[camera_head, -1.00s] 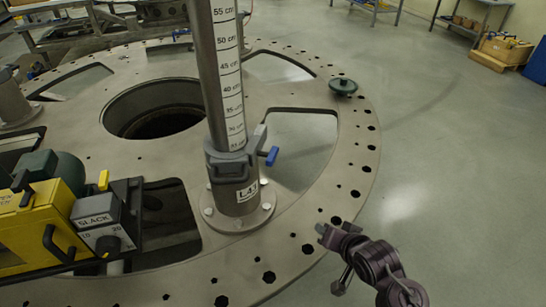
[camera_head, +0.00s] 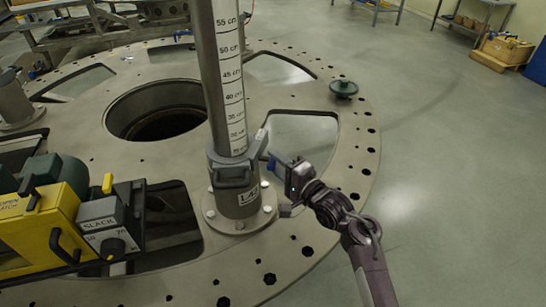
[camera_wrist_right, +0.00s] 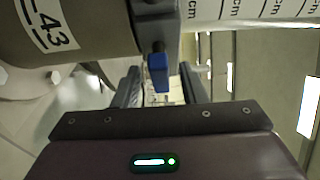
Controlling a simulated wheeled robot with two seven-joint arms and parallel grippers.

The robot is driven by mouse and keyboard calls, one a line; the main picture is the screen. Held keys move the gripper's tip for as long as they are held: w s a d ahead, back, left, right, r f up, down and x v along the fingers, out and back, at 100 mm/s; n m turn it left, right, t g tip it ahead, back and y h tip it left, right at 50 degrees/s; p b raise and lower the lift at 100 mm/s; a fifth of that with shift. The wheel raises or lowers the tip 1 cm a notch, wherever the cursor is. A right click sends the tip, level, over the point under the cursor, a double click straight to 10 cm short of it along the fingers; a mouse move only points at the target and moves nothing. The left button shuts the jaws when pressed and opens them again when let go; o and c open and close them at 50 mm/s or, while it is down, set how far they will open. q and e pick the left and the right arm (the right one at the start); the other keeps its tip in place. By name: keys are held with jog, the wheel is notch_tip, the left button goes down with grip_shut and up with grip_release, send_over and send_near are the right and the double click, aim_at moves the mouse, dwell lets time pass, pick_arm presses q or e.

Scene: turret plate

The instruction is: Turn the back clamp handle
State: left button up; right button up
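The blue clamp handle (camera_head: 271,164) sticks out from the right side of the grey clamp (camera_head: 233,168) on the upright post with the centimetre scale. In the head view my right gripper (camera_head: 279,160) is close beside it and partly covers it. In the right wrist view the blue handle (camera_wrist_right: 158,72) hangs between the two dark fingers of my right gripper (camera_wrist_right: 160,80), with a gap on each side. That gripper is open and holds nothing. My left gripper is not in view.
The post's bolted flange (camera_head: 239,213) stands on a round metal plate (camera_head: 310,225) with holes and cut-outs. A yellow device (camera_head: 45,235) with a grey dial box sits at the left. A green knob (camera_head: 343,88) is at the far right rim.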

jog(key=shift+w+a, duration=0.5)
jog(key=shift+w, duration=0.05)
grip_shut()
jog(key=shift+f, duration=0.1)
